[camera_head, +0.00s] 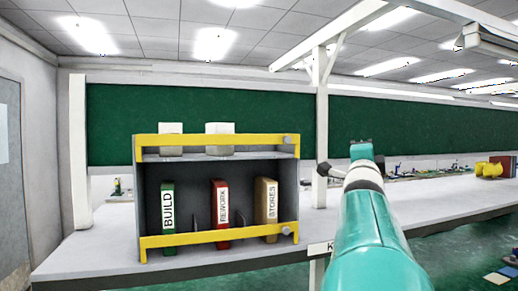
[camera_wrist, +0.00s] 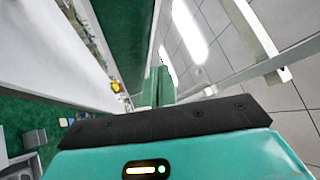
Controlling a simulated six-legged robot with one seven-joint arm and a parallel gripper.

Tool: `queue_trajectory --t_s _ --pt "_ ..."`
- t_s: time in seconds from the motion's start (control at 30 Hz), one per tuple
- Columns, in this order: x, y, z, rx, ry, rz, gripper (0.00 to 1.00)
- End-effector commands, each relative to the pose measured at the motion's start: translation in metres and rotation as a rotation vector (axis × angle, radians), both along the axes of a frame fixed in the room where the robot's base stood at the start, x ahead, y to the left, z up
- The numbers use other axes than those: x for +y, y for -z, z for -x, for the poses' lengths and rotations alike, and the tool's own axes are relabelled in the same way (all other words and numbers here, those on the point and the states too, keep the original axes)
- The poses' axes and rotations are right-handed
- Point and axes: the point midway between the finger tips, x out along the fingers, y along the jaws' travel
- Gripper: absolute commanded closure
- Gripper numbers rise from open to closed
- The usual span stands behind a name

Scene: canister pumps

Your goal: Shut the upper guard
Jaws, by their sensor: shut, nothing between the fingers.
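The upper guard (camera_head: 215,140) is a yellow bar running across the front of the top level of a dark grey shelf unit (camera_head: 148,190), left of centre in the head view. A small grey knob sits at its right end. Whether it is latched I cannot tell. A similar yellow lower guard (camera_head: 200,238) crosses the front of the bottom level. My gripper (camera_head: 361,149) is shut and empty, raised to the right of the shelf unit and apart from it. The shelf and guards do not show in the wrist view.
Two white items (camera_head: 220,138) stand behind the upper guard. Green, red and tan binders (camera_head: 168,205) stand on the lower level. The unit rests on a long grey bench (camera_head: 90,255). A white post (camera_head: 321,120) rises between the unit and my gripper.

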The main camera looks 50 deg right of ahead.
Motion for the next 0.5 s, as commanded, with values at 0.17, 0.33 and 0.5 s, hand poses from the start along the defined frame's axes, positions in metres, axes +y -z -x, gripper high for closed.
queue_trajectory --t_s 0.17,0.33,0.5 --pt "0.021 0.015 -0.015 0.265 0.094 0.285 1.0" --pt "0.056 0.034 -0.037 0.48 0.161 0.575 1.0" --pt "0.098 0.057 -0.057 0.621 0.209 0.842 1.0"
